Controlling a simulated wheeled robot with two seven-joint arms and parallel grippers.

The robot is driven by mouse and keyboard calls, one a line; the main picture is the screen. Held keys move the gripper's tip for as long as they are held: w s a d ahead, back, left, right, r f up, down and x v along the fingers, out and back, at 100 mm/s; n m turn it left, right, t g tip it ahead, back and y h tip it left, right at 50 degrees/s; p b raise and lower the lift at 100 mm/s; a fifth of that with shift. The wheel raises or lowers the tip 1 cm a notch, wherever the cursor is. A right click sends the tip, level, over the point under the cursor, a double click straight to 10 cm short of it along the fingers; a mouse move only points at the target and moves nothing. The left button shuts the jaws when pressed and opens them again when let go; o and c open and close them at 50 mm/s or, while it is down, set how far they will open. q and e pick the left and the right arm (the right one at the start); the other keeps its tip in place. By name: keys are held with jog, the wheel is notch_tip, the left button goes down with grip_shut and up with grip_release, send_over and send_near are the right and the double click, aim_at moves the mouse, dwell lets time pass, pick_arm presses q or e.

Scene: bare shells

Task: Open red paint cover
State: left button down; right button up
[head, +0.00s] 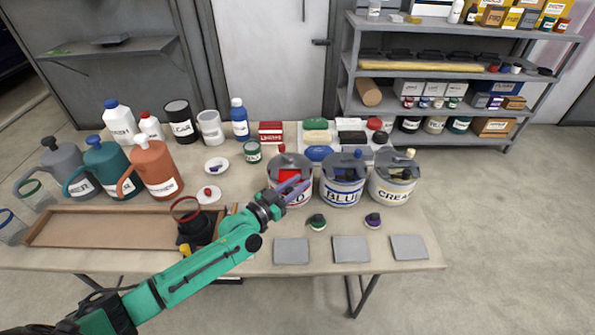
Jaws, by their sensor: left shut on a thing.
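The red paint can (305,197) stands on the table at the left of a row of three labelled cans. Its grey cover (290,161) has a red knob at the back, and a patch of red shows at the front of its top. My left gripper (296,187) is at the front upper side of this can, partly hiding its label. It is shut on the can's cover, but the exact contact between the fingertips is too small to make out. My right gripper is not in view.
The blue can (342,188) and cream can (391,186) stand close to the right. Three grey pads (351,249) lie along the front edge. Jugs (153,170), bottles and a wooden tray (105,226) fill the left. A shelf (440,100) stands behind.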

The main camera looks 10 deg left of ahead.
pick_arm(q)
jog(key=c, duration=0.6)
grip_release()
jog(key=v, duration=1.4)
jog(key=shift+s+a, duration=0.15)
jog(key=shift+s, duration=0.05)
jog(key=shift+f, duration=0.1)
